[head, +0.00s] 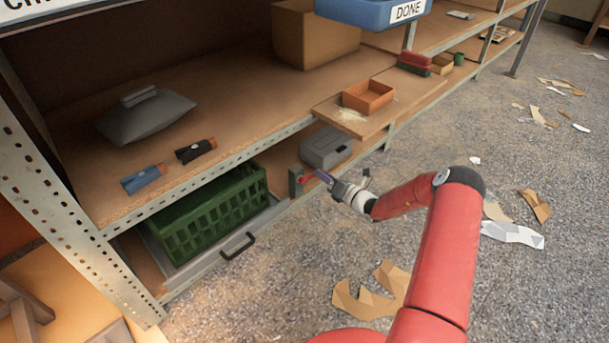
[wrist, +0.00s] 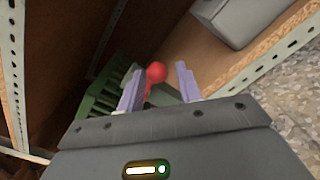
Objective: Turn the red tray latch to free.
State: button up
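The red tray latch (head: 307,179) shows in the head view as a small red piece in front of a green plate on the lower shelf's front, right of the tray. In the wrist view its round red knob (wrist: 156,72) and part of a red stem lie between my two fingers, nearer the left one. My gripper (head: 323,177) is open, its pale purple fingers apart; it also shows in the wrist view (wrist: 160,74). I cannot tell whether a finger touches the latch. The tray (head: 213,262) has a black handle and bears a green crate (head: 212,212).
A grey box (head: 326,147) sits on the lower shelf just behind the latch. A board with an orange bin (head: 368,96) juts out above. The metal shelf edge (head: 215,172) runs over the crate.

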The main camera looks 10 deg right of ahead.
jog(key=shift+s+a, duration=0.15)
dwell(0.3)
jog(key=p+v, duration=0.3)
jog(key=v, duration=0.4)
dwell(0.6)
